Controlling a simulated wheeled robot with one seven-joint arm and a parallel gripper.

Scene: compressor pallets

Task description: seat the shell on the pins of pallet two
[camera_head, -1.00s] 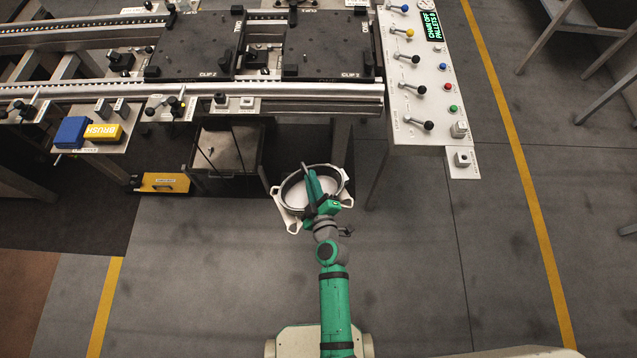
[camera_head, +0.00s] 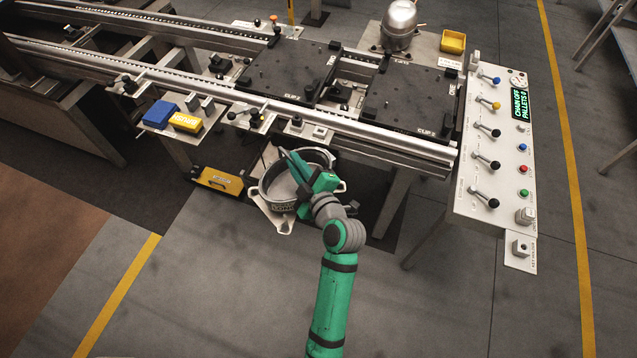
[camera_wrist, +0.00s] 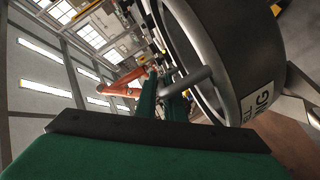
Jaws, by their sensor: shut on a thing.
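The shell (camera_head: 272,190) is a round, open grey ring with pale lugs at its base and a label on its side. It hangs in front of the conveyor, below the rail's front edge. My gripper (camera_head: 303,170) reaches over its near right rim and is shut on it. In the wrist view the shell's dark wall (camera_wrist: 240,45) fills the upper right, and a grey bar crosses by my green fingers (camera_wrist: 163,95). Two dark pallets sit on the conveyor: the left pallet (camera_head: 290,68) and the right pallet (camera_head: 415,95). I cannot tell from the labels which is pallet two.
A control panel (camera_head: 505,140) with several levers and buttons stands right of the conveyor. A blue block (camera_head: 160,114) and a yellow brush block (camera_head: 186,123) lie on a side shelf. A domed metal vessel (camera_head: 398,22) and a yellow bin (camera_head: 453,41) stand behind. Floor at front is clear.

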